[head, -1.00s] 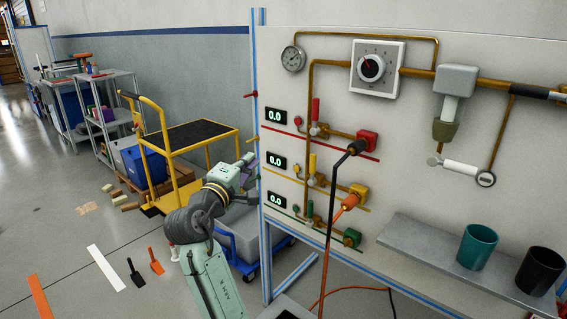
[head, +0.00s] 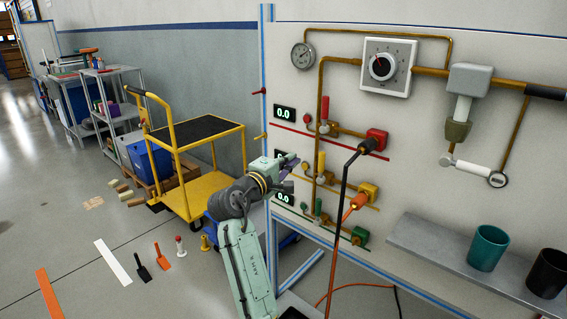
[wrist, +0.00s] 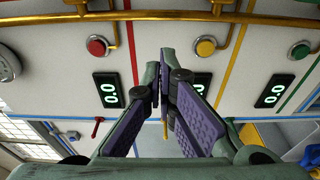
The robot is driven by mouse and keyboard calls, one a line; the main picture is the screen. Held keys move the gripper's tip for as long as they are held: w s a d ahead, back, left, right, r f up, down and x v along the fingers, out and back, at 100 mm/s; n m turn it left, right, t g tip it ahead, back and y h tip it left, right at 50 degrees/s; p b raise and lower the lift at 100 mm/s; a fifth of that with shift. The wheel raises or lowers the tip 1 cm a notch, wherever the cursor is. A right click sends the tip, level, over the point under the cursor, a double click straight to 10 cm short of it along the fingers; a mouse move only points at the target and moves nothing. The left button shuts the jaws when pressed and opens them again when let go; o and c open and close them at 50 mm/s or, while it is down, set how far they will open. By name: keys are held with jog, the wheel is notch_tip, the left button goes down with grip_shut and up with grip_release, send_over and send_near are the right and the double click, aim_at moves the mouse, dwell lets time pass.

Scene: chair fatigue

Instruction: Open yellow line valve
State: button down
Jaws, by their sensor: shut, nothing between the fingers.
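The yellow line's upright yellow valve handle (head: 321,162) stands on brass pipework in the middle row of the panel (head: 440,190). A round yellow knob (wrist: 205,46) on that row shows in the wrist view, right of the fingertips. My gripper (head: 296,160) is in front of the panel's left part, left of the yellow handle and apart from it. It partly covers the middle display. In the wrist view my gripper (wrist: 160,58) has its purple-padded fingers together at the tips, with nothing held. The yellow handle is not clearly visible there.
The red handle (head: 325,108) is above and the green handle (head: 318,206) below. Black and orange cables (head: 341,205) hang right of the yellow handle. A shelf (head: 420,246) with two cups juts out at lower right. A yellow cart (head: 195,165) stands behind my arm.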

aim_at(323, 164)
jog(key=p+x, duration=0.1)
jog(key=x, duration=0.3)
jog(key=shift+w+d, duration=0.2)
jog(key=shift+w, duration=0.1)
jog(key=s+d, duration=0.1)
jog(key=s+d+p, duration=0.1)
jog(key=s, duration=0.1)
jog(key=shift+s+d, duration=0.1)
jog(key=shift+d, duration=0.1)
